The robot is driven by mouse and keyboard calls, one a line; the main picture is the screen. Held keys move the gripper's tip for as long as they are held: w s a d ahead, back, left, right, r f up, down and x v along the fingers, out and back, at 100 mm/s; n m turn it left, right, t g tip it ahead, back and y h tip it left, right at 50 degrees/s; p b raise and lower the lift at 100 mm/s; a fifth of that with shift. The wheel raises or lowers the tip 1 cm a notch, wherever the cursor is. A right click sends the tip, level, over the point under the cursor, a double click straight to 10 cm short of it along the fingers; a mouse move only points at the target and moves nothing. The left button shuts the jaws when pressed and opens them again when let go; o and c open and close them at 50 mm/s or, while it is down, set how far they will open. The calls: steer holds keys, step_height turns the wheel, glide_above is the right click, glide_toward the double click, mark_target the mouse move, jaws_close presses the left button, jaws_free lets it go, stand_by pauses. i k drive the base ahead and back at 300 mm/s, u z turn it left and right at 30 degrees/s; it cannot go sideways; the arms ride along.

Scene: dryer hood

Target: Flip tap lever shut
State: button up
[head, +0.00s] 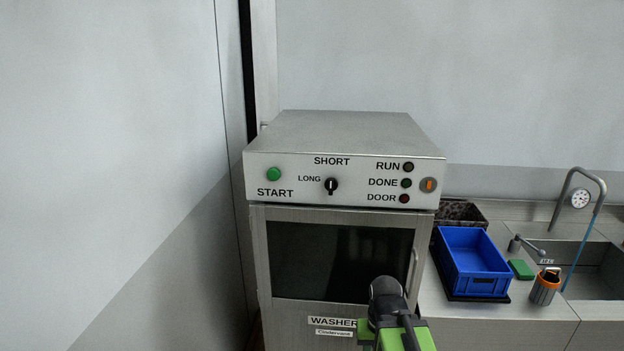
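The tap lever (532,247) is a small grey metal handle on a short post, on the counter at the left of the sink. It slants down to the right, just above a small white label (546,262). The curved grey tap spout (566,195) rises behind the sink (597,282). A thin blue line, perhaps water, runs from the spout's end down to the sink. At the bottom middle, black and green parts of my own arm show in front of the washer, well left of the lever. My gripper's fingers cannot be made out.
The steel washer (330,262) stands in the middle, door closed. A blue crate (478,286), a green sponge (521,269) and an orange-grey canister (544,287) are on the counter near the lever. A dark speckled tray (462,211) sits behind the crate. A round gauge (580,198) is by the spout.

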mark_target(541, 252)
steer(key=u, duration=5.4)
steer(key=i, duration=0.1)
steer(key=z, duration=2.45)
steer(key=k, duration=2.9)
steer(key=z, duration=1.6)
steer(key=i, duration=0.25)
steer(key=u, duration=0.2)
